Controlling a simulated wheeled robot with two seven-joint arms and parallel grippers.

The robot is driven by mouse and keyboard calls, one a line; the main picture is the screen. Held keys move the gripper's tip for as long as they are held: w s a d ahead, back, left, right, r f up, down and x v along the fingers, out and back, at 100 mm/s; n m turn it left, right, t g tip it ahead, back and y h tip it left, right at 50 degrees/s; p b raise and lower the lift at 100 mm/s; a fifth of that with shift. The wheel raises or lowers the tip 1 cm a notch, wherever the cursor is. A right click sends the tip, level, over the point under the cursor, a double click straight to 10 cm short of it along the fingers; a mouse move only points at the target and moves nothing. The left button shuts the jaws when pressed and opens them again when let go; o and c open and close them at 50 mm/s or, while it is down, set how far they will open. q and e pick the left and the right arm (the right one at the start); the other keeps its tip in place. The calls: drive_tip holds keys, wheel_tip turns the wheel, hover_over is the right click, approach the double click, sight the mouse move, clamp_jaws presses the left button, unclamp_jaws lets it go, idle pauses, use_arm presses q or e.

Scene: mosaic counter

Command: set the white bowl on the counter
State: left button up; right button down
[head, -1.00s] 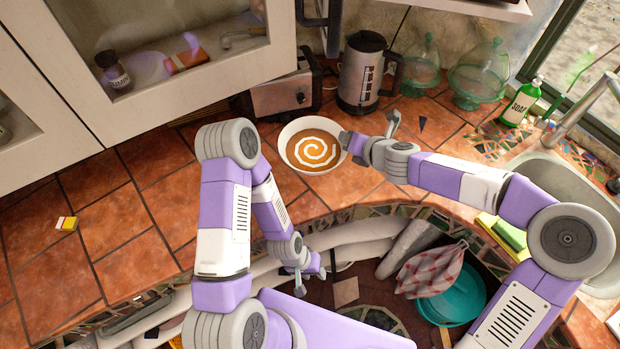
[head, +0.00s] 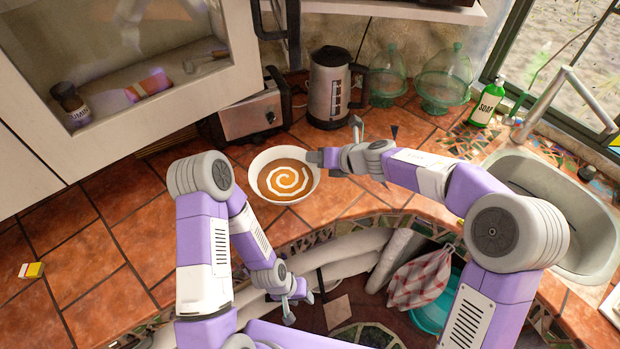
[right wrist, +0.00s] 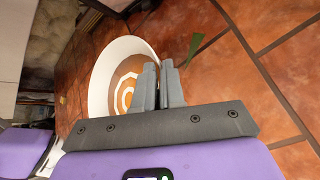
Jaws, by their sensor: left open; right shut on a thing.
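The white bowl (head: 257,190) holds orange-brown soup with a white swirl. It appears over the tiled counter (head: 110,235) in front of the toaster; I cannot tell whether its base touches the tiles. My right gripper (head: 318,158) is shut on the bowl's right rim. In the right wrist view the fingers (right wrist: 159,88) are close together at the bowl (right wrist: 103,75) and hide part of its rim. My left gripper (head: 294,298) is open and empty, below the counter's front edge and away from the bowl.
A toaster (head: 250,118) and a kettle (head: 328,92) stand behind the bowl. Green glass domes (head: 444,82), a soap bottle (head: 487,104) and a sink (head: 560,215) are at right. A small yellow-and-white box (head: 31,270) lies at far left. The left counter is mostly clear.

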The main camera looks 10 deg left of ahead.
wheel_tip(320, 180, down, 5)
drive_tip(key=shift+f+b, duration=0.1)
drive_tip(key=shift+b, duration=1)
drive_tip(key=shift+a, duration=0.1)
drive_tip(key=c, duration=1.6)
unclamp_jaws()
drive_tip(key=o, duration=0.4)
drive_tip(key=p+v, duration=0.2)
drive_tip(key=v, duration=1)
